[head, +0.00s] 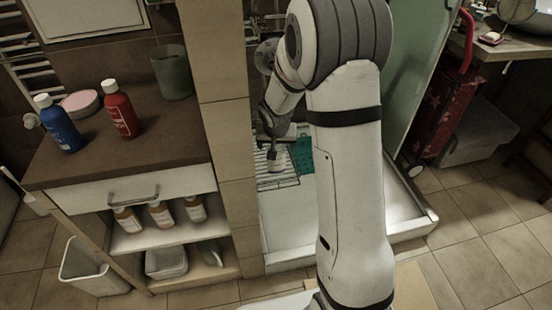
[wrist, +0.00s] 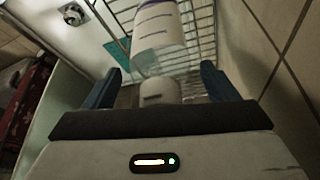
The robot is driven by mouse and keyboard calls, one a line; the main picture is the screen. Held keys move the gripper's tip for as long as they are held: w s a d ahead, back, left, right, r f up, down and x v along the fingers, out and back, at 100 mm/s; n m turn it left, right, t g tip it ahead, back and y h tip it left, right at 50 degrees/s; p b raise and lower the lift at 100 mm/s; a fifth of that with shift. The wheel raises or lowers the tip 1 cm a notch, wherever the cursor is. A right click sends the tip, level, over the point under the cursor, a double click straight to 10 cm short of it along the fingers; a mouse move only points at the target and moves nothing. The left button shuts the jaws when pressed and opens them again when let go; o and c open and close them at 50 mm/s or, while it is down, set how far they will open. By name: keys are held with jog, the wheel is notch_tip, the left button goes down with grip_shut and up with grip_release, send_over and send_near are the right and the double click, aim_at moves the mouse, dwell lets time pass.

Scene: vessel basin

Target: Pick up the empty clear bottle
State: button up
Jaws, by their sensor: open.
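A clear bottle (wrist: 163,62) with a white label and a white cap stands between the two blue fingers of my gripper (wrist: 160,82) in the wrist view, its cap towards me. The fingers are open, with a gap visible on both sides of the cap. In the head view my gripper (head: 272,143) reaches down into the shower corner, just above the small pale bottle (head: 277,160). The bottle is on or over a wire rack (head: 283,182); its base is hidden from me.
A teal perforated piece (head: 305,153) lies beside the rack. Tiled walls close in the shower corner (head: 240,150). A counter at left holds a blue bottle (head: 57,124), a red bottle (head: 120,110) and a green cup (head: 172,72). Several orange-brown bottles stand on the shelf below.

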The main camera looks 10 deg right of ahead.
jog(key=shift+c, duration=0.6)
jog(key=c, duration=1.3)
